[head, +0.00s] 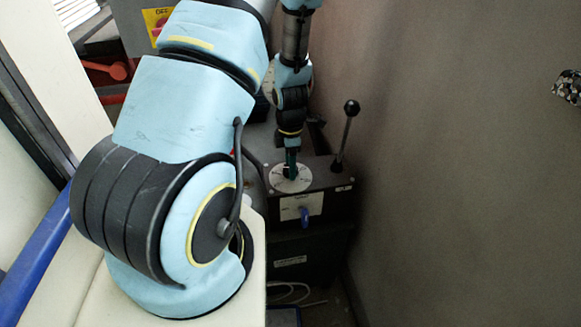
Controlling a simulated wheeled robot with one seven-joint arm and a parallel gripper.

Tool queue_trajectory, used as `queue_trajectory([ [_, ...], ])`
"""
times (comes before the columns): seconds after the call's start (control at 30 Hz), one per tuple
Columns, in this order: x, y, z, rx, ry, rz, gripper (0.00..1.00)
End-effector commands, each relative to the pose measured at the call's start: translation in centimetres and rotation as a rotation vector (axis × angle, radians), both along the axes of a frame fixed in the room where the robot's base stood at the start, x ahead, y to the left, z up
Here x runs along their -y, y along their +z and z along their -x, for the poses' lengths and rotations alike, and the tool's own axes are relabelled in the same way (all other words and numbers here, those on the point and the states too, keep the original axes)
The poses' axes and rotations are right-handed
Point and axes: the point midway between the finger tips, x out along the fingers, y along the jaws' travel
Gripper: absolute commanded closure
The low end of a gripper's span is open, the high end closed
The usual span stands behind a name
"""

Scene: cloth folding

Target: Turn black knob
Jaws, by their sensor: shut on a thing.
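The black knob is hidden by my gripper (291,166), which points straight down onto a round white dial plate (283,184) on top of a dark control box (325,178). My gripper is shut at the middle of the plate, on what I take to be the knob. I cannot make out the knob's angle or any markings on the plate.
A lever with a black ball top (351,108) stands just right of my gripper. A brown wall (450,180) rises close on the right. A red handle (112,71) is at the upper left.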

Motion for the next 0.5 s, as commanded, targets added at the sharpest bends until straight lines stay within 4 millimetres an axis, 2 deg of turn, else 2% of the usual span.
queue_trajectory([
  [0.5,0.06,-0.09,-0.06,0.002,-0.490,0.001,1.00],
])
